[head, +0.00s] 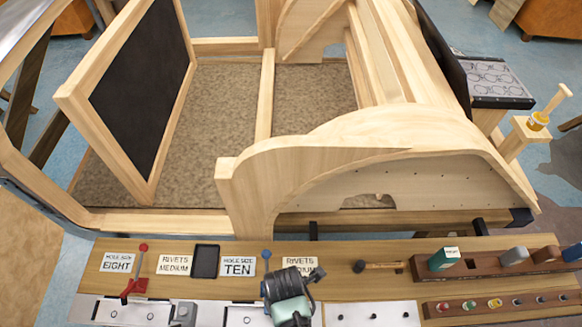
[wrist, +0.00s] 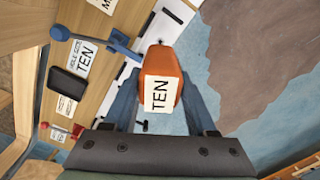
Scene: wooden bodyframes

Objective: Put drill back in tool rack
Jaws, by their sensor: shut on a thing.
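The drill (wrist: 159,66) is orange, with a white label reading TEN. In the wrist view it sits between the two blue fingers of my gripper (wrist: 162,90), which is shut on it. In the head view my gripper (head: 288,284) is a dark shape above the front middle of the bench, and the drill cannot be made out there. The tool rack (head: 421,270) is a long brown wooden block at the bench's right. It holds a teal drill (head: 444,260) and a grey one (head: 513,255), with a dark slot between them and more pieces at the right end.
A hammer (head: 380,266) lies left of the rack. A lower wooden strip (head: 436,309) holds several small coloured pieces. A blue-handled lever (head: 266,262) and a red one (head: 142,262) stand on the bench among label cards. A large wooden frame (head: 250,175) stands behind the bench.

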